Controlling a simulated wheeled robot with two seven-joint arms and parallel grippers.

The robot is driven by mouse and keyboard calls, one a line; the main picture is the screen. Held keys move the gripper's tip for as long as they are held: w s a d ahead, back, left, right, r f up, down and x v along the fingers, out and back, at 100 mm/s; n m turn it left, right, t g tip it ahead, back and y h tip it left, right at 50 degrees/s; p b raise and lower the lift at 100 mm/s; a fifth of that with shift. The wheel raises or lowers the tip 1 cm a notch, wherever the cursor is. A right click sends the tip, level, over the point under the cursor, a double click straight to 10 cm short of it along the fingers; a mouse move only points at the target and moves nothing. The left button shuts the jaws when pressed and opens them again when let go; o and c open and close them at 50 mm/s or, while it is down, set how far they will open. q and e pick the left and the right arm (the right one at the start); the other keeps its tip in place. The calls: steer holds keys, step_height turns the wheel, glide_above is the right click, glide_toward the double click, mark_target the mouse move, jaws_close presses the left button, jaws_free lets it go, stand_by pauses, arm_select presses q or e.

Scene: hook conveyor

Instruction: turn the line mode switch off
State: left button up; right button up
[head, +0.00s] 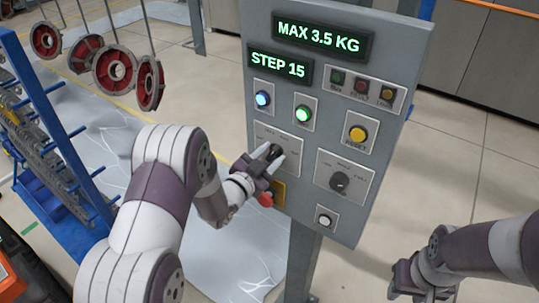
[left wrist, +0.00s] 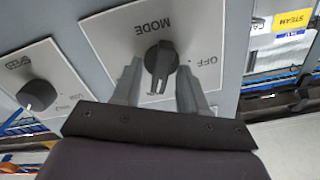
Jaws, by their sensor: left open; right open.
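The line mode switch (left wrist: 160,58) is a black rotary knob on a light plate marked MODE and OFF, upside down in the left wrist view. Its narrow grip points down in that view, and the OFF label is to its right. My left gripper (left wrist: 155,92) is open, with one finger on each side of the knob; I cannot tell whether either finger touches it. In the head view my left gripper (head: 270,158) is at the same knob (head: 273,151) and partly covers its plate. My right gripper (head: 410,281) is open and empty, low at the right, away from the panel.
The grey control panel (head: 388,210) shows MAX 3.5 KG and STEP 15. Close by are a second black knob (head: 339,182), a red button (head: 265,199) just below my left gripper, and lit blue (head: 263,98) and green (head: 303,114) buttons. Red wheels (head: 115,69) hang at the left.

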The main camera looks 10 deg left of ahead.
arm_select(q)
steer(key=shift+a, duration=0.15)
steer(key=shift+c, duration=0.9)
steer(key=c, duration=0.5)
jaws_close()
